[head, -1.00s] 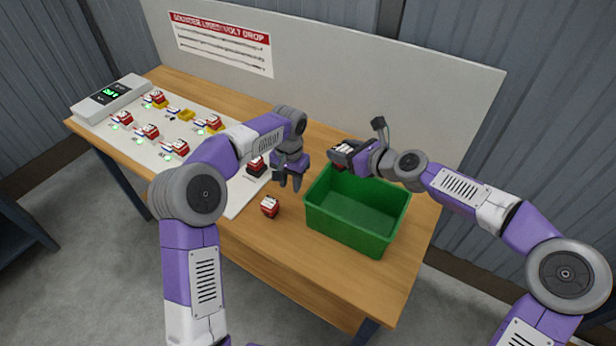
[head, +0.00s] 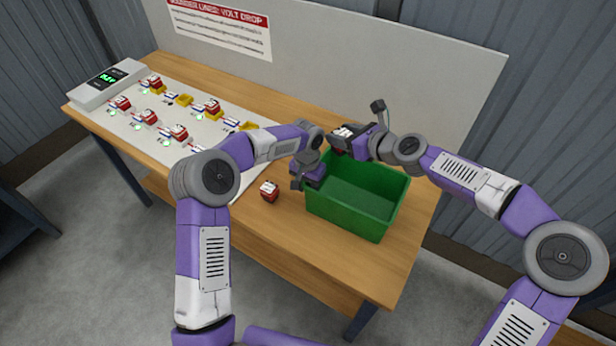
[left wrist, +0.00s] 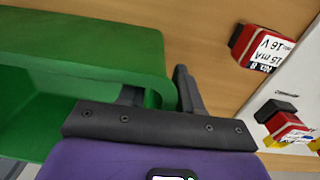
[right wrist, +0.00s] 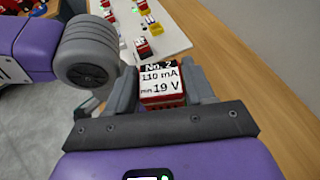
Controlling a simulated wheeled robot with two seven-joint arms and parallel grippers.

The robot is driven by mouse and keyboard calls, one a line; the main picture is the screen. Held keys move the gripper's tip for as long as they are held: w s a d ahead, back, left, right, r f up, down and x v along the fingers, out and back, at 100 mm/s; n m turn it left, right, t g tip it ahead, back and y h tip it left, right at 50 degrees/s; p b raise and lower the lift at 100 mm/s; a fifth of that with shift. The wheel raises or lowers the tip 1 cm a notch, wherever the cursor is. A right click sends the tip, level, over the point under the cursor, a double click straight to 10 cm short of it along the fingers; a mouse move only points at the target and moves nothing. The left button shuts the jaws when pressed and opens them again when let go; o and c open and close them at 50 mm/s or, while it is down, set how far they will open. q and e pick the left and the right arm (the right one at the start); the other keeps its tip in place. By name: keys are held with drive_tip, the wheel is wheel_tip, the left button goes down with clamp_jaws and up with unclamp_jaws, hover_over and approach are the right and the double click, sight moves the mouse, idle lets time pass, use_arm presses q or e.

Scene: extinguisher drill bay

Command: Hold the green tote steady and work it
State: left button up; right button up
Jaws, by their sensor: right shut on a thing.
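The green tote (head: 352,216) stands upright on the wooden bench. My left gripper (head: 306,182) is at its left wall, fingers pointing down. In the left wrist view the fingers are apart, on either side of the tote's rim (left wrist: 110,72); the inner finger is partly hidden. My right gripper (right wrist: 161,90) is shut on a red block with a white label (right wrist: 161,82) reading No. 2, 110 mA, 19 V. In the head view it holds this block near the tote's back left corner, above the bench.
A loose red block (head: 269,191) with a white label sits on the bench left of the tote. A white board (head: 150,118) holds several red blocks, yellow pieces and a meter (head: 106,82). A pale panel (head: 400,90) stands behind. Bench right of the tote is clear.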

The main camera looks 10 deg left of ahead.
use_arm(q)
drive_tip(key=shift+f, duration=0.5)
clamp_jaws()
